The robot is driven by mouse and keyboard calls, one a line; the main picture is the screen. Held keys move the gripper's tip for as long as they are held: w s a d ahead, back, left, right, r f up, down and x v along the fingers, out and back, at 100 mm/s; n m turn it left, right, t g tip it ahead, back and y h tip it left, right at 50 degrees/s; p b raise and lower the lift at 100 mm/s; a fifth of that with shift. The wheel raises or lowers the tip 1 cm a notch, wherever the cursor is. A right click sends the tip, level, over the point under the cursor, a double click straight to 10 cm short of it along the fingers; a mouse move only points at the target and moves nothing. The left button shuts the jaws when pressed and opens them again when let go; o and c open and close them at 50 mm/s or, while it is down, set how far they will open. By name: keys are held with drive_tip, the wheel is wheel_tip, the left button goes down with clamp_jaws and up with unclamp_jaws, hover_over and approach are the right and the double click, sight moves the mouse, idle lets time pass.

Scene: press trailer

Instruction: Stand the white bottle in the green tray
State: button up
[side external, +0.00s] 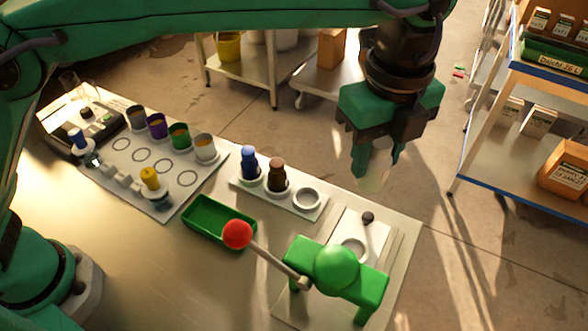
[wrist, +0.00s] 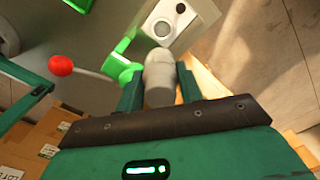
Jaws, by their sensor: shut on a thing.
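My gripper (side external: 376,170) is at the upper right in the side view, raised beyond the bench's far right edge. In the wrist view (wrist: 158,88) its two green fingers are shut on the white bottle (wrist: 159,72), one on each side. The green tray (side external: 196,235) lies on the bench, left of the press, and looks empty. My gripper and the bottle are well apart from it, up and to the right.
A green press (side external: 335,268) with a red-knobbed lever (side external: 237,234) stands beside the tray; the knob overhangs the tray's right end. A white rack (side external: 300,208) behind holds a blue bottle (side external: 249,162) and a brown bottle (side external: 277,173); its right ring is empty. Coloured pots (side external: 179,135) stand left.

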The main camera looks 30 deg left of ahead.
drive_tip(key=s+a+n, duration=0.7)
drive_tip(key=s+a, duration=1)
drive_tip(key=a, duration=0.3)
wheel_tip(320, 180, down, 11)
drive_tip(key=shift+a+f, duration=0.2)
drive_tip(key=shift+a, duration=0.2)
drive_tip(key=shift+w, duration=0.1)
drive_tip(key=w+a+f, duration=0.5)
drive_tip(key=w+f, duration=0.2)
drive_tip(key=w, duration=0.3)
drive_tip(key=shift+w+a, duration=0.15)
drive_tip(key=shift+a, duration=0.05)
drive_tip(key=shift+f, duration=2)
